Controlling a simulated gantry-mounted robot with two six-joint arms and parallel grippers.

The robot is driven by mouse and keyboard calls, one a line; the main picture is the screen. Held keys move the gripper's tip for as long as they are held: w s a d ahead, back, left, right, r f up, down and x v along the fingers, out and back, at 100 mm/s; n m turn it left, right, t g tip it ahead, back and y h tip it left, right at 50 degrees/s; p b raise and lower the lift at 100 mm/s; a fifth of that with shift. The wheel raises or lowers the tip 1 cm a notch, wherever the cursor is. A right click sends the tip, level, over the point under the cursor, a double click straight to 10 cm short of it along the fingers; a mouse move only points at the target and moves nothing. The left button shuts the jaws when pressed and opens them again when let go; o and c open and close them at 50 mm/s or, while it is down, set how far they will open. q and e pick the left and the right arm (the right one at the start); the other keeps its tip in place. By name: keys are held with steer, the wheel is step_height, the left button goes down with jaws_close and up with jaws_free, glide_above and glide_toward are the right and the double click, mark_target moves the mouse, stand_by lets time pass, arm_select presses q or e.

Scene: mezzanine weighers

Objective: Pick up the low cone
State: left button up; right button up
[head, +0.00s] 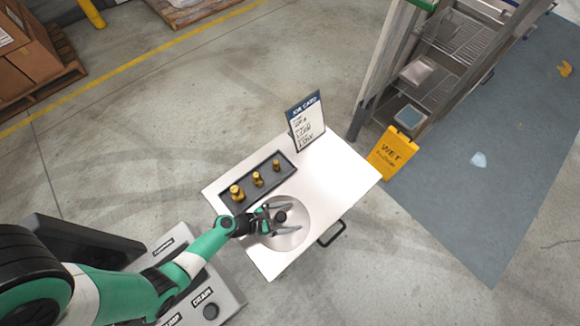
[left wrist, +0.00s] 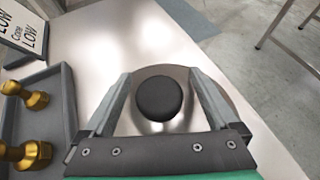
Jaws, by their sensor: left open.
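The low cone appears as a dark, round-topped piece (head: 280,216) on a shiny round plate (head: 299,240) set on the white table. It also shows in the left wrist view (left wrist: 159,98), near the middle. My left gripper (head: 294,217) is open, with one finger on each side of the dark piece. In the left wrist view, gaps show between the piece and both fingers (left wrist: 160,76). The height of the fingers above the plate is hard to tell. My right gripper is not in view.
A grey tray (head: 288,158) with brass weights (head: 257,179) lies beside the plate. A job card (head: 307,122) stands at the table's back edge. The white table top (head: 340,168) is clear on the right. A yellow wet-floor sign (head: 391,154) and a rack stand beyond.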

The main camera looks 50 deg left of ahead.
arm_select(q)
steer(key=shift+w, duration=0.1)
steer(key=shift+s, duration=0.25)
steer(key=shift+c, duration=0.9)
steer(key=shift+f, duration=0.15)
jaws_close()
